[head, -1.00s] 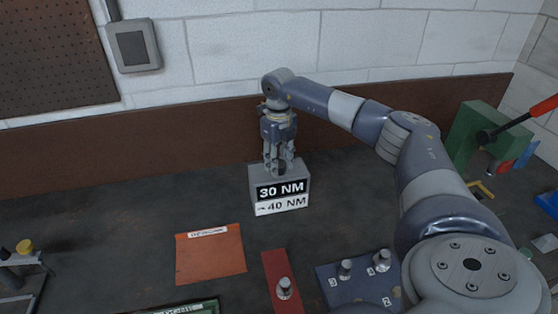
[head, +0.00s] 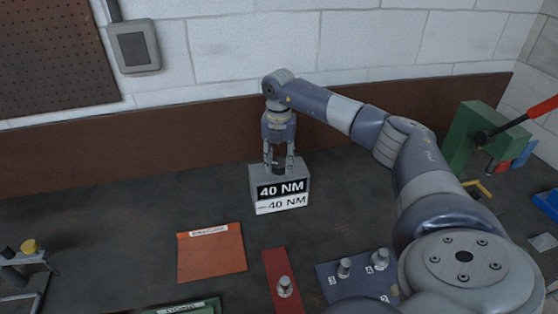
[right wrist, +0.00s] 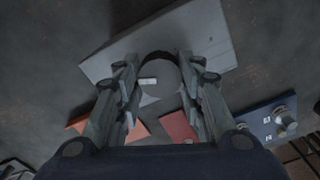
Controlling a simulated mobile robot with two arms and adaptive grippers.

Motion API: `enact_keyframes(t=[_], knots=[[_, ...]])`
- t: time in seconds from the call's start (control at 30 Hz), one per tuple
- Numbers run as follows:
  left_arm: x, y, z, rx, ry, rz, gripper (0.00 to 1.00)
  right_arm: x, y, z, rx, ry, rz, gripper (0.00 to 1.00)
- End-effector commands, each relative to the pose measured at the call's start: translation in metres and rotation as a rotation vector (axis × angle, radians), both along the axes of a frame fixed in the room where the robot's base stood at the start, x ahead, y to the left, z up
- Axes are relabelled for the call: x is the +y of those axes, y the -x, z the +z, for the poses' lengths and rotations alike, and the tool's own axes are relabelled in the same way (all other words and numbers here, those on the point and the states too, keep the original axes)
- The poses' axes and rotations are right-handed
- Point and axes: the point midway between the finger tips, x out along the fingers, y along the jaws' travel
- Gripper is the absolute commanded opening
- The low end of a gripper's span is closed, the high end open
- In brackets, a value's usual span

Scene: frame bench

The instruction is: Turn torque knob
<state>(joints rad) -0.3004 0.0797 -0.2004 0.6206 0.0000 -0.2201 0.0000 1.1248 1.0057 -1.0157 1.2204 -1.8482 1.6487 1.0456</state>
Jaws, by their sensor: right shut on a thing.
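The torque box (head: 262,185) is grey and stands on the bench near the back wall. Its dark display (head: 281,190) reads 40 NM, and the white label (head: 282,204) under it reads 40 NM after a small mark. The dark round knob (head: 278,167) is on the box's top. My right gripper (head: 279,165) points down from above and is shut on the knob. In the right wrist view the knob (right wrist: 158,78) with a pale mark sits between the two fingers, above the grey box top (right wrist: 205,35). My left gripper is not in view.
An orange mat (head: 212,255), a red mat (head: 277,262) with a metal fitting and a blue mat (head: 328,272) with several fittings lie in front. A green press (head: 467,137) with a red-handled lever stands at right. The bench left of the box is clear.

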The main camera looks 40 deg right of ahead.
Motion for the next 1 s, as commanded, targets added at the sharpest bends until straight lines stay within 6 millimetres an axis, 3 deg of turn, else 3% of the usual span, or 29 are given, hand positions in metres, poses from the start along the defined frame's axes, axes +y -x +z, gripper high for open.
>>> enact_keyframes(t=[0.33, 0.83, 0.87, 0.9, 0.93, 1.0], knots=[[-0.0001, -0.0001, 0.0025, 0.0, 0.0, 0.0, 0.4, -0.0019, -0.0019, 0.003, -0.009, 0.003, -0.123, 0.12], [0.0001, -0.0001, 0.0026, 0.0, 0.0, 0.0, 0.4, -0.0022, -0.0021, 0.0033, -0.01, 0.003, -0.14, 0.12], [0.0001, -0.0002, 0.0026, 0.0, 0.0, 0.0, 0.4, -0.0021, -0.0022, 0.0033, -0.01, 0.003, -0.14, 0.4], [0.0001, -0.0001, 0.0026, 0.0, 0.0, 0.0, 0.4, -0.002, -0.002, 0.0032, -0.01, 0.003, -0.139, 0.49], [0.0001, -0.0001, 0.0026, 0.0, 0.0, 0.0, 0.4, -0.0019, -0.0018, 0.0029, -0.009, 0.002, -0.139, 0.56], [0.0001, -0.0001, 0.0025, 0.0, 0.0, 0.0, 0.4, -0.0015, -0.0015, 0.0024, -0.007, 0.002, -0.138, 0.56]])
